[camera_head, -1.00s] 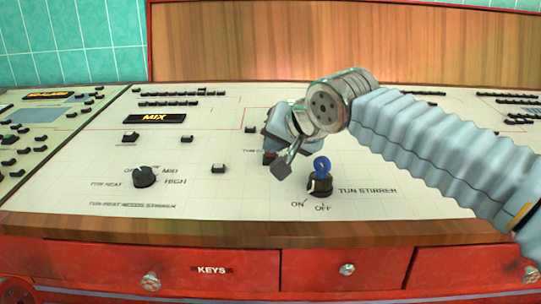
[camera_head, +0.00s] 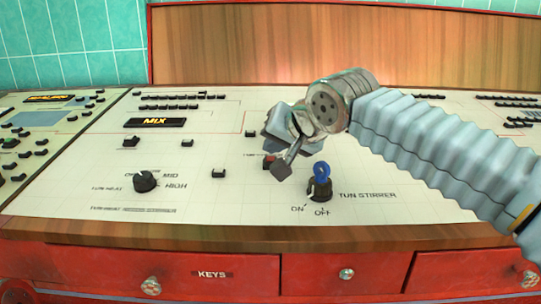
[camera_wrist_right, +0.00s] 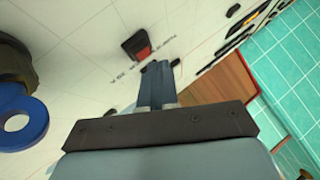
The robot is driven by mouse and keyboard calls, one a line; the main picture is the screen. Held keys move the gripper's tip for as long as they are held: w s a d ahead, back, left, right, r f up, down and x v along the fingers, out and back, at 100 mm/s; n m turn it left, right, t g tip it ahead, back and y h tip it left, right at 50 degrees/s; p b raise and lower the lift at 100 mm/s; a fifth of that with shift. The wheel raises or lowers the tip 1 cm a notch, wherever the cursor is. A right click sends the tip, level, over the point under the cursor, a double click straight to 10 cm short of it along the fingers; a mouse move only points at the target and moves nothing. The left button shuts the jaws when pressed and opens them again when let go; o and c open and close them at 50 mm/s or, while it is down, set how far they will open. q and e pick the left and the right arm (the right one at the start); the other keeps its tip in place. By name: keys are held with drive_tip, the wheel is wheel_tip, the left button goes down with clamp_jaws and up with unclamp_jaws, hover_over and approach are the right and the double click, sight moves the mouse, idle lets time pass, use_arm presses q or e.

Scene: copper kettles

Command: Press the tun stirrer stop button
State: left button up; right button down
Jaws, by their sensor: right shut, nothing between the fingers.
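The small red-and-black button (camera_head: 270,161) is on the pale control panel, partly hidden behind my right gripper in the head view. It shows clearly in the right wrist view (camera_wrist_right: 137,44), with small lettering beside it, just beyond the fingertips. My right gripper (camera_head: 282,170) is shut and empty, with its fingers angled down over the panel close to the button. In the right wrist view its closed fingers (camera_wrist_right: 158,72) appear apart from the button; I cannot tell the exact gap. My left gripper is not in view.
The TUN STIRRER key switch (camera_head: 320,189), holding a blue key (camera_head: 322,171), stands right of my fingers. The TUN HEAT knob (camera_head: 145,182) is at the left. Rows of small black switches lie farther back. A wooden edge (camera_head: 230,238) borders the panel front, above red drawers.

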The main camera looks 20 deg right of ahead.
drive_tip(key=shift+r, duration=0.15)
drive_tip(key=r+p, duration=0.2)
drive_tip(key=s+r+p, duration=0.1)
drive_tip(key=r+p, duration=0.1)
drive_tip(key=shift+a+r, duration=0.15)
drive_tip(key=shift+r, duration=0.25)
idle(1.5)
